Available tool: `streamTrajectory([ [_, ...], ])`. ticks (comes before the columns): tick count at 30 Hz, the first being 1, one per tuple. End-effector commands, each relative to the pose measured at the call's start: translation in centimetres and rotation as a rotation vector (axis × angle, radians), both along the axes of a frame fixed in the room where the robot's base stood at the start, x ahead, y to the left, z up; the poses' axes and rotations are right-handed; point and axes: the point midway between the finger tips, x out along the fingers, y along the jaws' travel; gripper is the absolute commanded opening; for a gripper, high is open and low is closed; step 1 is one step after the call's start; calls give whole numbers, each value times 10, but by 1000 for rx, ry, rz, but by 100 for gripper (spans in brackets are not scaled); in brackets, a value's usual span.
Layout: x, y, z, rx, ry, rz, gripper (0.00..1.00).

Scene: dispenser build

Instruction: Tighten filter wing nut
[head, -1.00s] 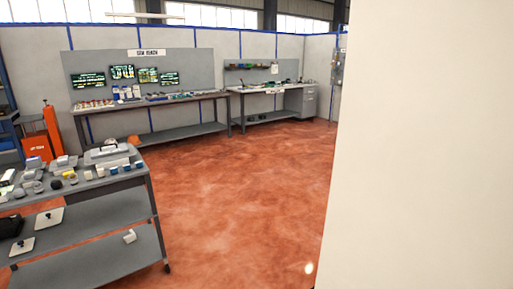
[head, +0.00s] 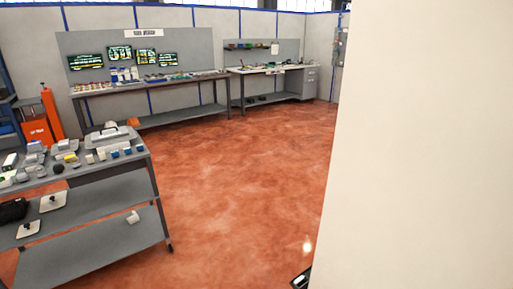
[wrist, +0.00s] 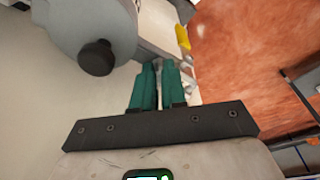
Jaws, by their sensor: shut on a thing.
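In the wrist view my gripper (wrist: 160,68) has two teal fingers close together, shut on a small pale grey part (wrist: 160,80) between them. The fingers hide most of it, so I cannot tell whether it is the filter wing nut. Just up and left of the fingers is a rounded grey housing (wrist: 72,22) with a black knob (wrist: 97,57), apart from the fingers. A pale body with a yellow piece (wrist: 183,37) lies beyond the fingertips. The head view shows no wing nut or filter.
A large plain cream surface (head: 430,150) blocks the head view's right side. A grey shelved cart (head: 90,205) with many small parts stands at left. Workbenches (head: 150,95) line the back wall. The reddish floor (head: 235,180) between is clear. A small dark object (head: 301,279) shows at the bottom edge.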

Motion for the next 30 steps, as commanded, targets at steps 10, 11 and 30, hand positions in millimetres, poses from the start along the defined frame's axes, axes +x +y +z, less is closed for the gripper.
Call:
streamTrajectory([
  [10, -1, -1, 0, 1, 2, 217, 0],
  [11, -1, -1, -1, 1, 2, 225, 0],
  [30, -1, -1, -1, 0, 3, 273, 0],
])
